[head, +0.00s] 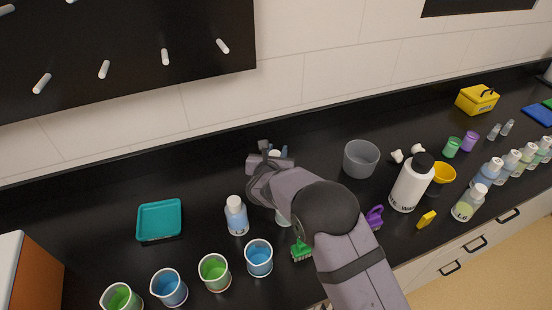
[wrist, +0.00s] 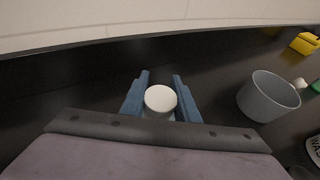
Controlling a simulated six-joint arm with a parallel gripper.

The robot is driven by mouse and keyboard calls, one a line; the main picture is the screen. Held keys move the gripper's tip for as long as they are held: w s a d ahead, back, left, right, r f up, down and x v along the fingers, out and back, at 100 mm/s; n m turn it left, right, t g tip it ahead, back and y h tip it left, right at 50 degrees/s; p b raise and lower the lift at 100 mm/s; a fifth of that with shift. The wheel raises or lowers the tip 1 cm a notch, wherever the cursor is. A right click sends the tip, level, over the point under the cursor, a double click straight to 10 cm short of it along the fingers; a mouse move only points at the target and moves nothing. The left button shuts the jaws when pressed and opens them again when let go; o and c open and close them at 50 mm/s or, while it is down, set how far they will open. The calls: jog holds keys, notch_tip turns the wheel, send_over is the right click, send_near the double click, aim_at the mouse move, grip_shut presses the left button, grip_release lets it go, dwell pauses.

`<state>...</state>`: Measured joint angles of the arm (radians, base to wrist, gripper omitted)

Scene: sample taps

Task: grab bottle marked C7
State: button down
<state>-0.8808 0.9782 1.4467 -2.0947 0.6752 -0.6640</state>
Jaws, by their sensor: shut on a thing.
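My gripper (wrist: 160,90) is shut on a white-capped bottle (wrist: 160,99), with one blue finger on each side of it just below the cap. In the head view the cap (head: 274,154) shows between the fingers, and my arm hides most of the bottle. I cannot read its label, so I cannot tell whether it is C7. Another white-capped bottle with blue liquid (head: 237,216) stands upright to the left of my arm.
A grey tub (head: 361,159) and a white wash bottle (head: 411,184) stand right of my arm. Several beakers (head: 214,272) line the front left. A green brush (head: 302,251) lies close to my arm. A teal tray (head: 159,220) is at left. The back left counter is clear.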

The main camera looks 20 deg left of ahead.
notch_tip(320, 180, up, 10)
jog(key=b, duration=0.2)
